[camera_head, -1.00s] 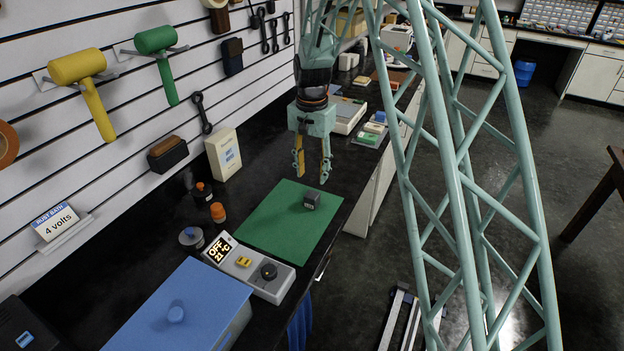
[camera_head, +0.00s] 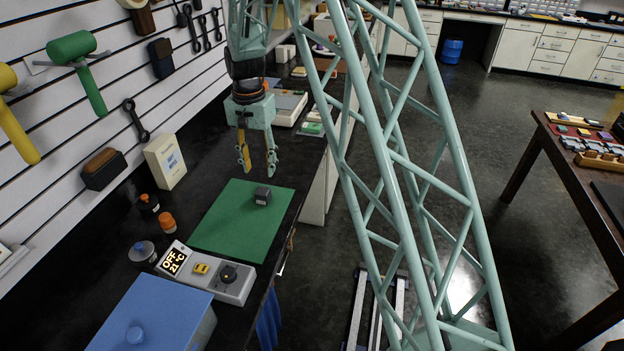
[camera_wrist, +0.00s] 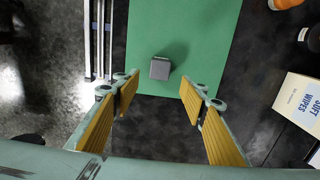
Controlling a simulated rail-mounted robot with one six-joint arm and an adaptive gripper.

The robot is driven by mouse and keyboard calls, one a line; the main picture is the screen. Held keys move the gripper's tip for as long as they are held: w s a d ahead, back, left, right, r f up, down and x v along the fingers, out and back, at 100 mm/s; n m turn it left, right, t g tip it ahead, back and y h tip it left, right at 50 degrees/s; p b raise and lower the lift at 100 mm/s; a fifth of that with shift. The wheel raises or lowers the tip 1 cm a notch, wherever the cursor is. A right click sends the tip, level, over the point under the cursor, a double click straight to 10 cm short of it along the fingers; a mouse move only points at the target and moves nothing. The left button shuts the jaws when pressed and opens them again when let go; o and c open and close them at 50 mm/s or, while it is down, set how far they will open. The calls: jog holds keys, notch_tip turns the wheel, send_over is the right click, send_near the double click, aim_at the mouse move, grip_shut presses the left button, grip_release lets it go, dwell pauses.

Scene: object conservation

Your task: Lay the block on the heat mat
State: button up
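A small dark grey block (camera_head: 262,195) lies on a flat green mat (camera_head: 222,232) on the black bench, near the mat's far right part. The green mat is beside a controller, and I take it to be the heat mat. In the wrist view the block (camera_wrist: 160,69) shows on the green mat (camera_wrist: 205,25), close to the mat's lower edge. My gripper (camera_head: 257,168) is above the bench beyond the block, pointing down. It is open and empty; in the wrist view the two padded fingers (camera_wrist: 161,95) stand wide apart, with the block beyond the gap between them.
A grey controller (camera_head: 232,283) reading "OFF 21°C" sits at the mat's near edge, with a blue box (camera_head: 165,318) in front. Small orange-capped bottles (camera_head: 167,222) and a white wipes box (camera_head: 165,162) stand to the left. A side table (camera_head: 570,170) is at right.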

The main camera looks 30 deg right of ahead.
jog(key=s+r+n+t, duration=0.2)
jog(key=s+r+n, duration=0.2)
jog(key=s+r, duration=2.05)
jog(key=s+r+n+t, duration=0.1)
jog(key=s+r+n, duration=0.1)
jog(key=s, duration=1.2)
jog(key=s+r+n, duration=0.2)
jog(key=s+r, duration=0.2)
jog(key=s, duration=1)
jog(key=shift+a+t, duration=0.15)
jog(key=shift+t, duration=0.25)
jog(key=shift+r, duration=0.1)
jog(key=shift+w+r, duration=0.1)
jog(key=shift+r, duration=0.05)
jog(key=shift+a, duration=0.15)
